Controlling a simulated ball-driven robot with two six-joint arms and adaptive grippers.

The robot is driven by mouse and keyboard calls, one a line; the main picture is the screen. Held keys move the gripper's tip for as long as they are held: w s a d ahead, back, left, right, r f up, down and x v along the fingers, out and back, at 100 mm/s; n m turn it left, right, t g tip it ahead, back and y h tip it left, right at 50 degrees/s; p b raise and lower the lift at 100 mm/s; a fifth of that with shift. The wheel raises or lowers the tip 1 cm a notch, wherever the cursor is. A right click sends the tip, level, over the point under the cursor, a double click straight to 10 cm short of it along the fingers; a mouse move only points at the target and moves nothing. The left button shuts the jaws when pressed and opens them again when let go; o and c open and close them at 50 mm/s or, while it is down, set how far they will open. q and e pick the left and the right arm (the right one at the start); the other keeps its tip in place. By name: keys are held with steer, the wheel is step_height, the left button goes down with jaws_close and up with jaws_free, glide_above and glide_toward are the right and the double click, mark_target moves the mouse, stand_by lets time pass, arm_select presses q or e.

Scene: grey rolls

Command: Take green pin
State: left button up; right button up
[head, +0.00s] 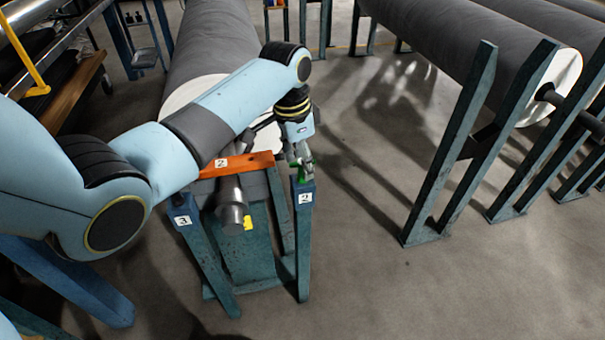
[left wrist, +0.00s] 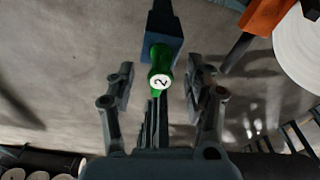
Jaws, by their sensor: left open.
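The green pin (left wrist: 160,72) stands out from the top of a blue post in the left wrist view, with a white round end marked 2. In the head view a bit of its green (head: 303,178) shows beside my left gripper (head: 299,158), at the top of the post labelled 2 (head: 304,205). In the left wrist view my left gripper (left wrist: 160,85) is open, one finger on each side of the pin. The fingers look apart from it. My right gripper is not in view.
An orange bar (head: 237,164) marked 2 lies across the stand by the grey roll (head: 203,42) and its shaft (head: 231,205). A post labelled 3 (head: 183,215) stands at left. More rolls (head: 455,40) rest on stands at right. Floor between is clear.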

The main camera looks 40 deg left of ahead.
mark_target(302, 181)
arm_select(q)
steer(key=f, duration=0.2)
steer(key=shift+w+f, duration=0.2)
steer(key=shift+f, duration=0.1)
jaws_close()
